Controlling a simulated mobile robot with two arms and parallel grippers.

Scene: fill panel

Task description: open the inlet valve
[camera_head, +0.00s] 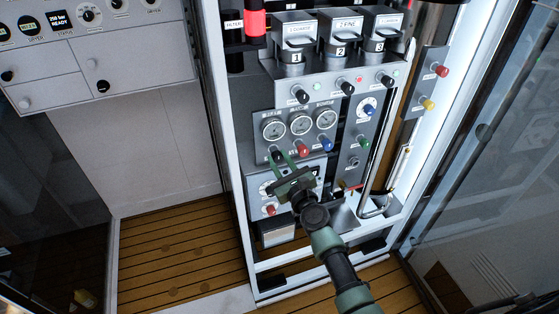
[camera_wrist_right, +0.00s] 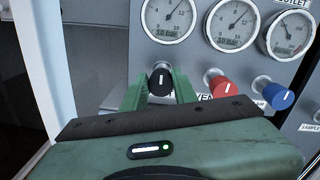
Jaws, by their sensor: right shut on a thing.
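A black knob (camera_head: 276,156) sits under the left gauge on the grey gauge panel. It also shows in the right wrist view (camera_wrist_right: 161,80), with a white pointer line standing roughly upright. My right gripper (camera_head: 283,160) reaches up to the panel from below, and its two green fingers are shut on the black knob, one on each side. In the right wrist view the fingers (camera_wrist_right: 160,92) flank the knob, and the label below it is hidden by the gripper. My left gripper is not in view.
A red knob (camera_wrist_right: 225,87) and a blue knob (camera_wrist_right: 277,95) stand close to the right of the black knob. Gauges (camera_head: 300,124) sit just above. The white cabinet frame (camera_head: 226,150) borders the panel on the left. Wooden floor (camera_head: 180,250) is clear at the lower left.

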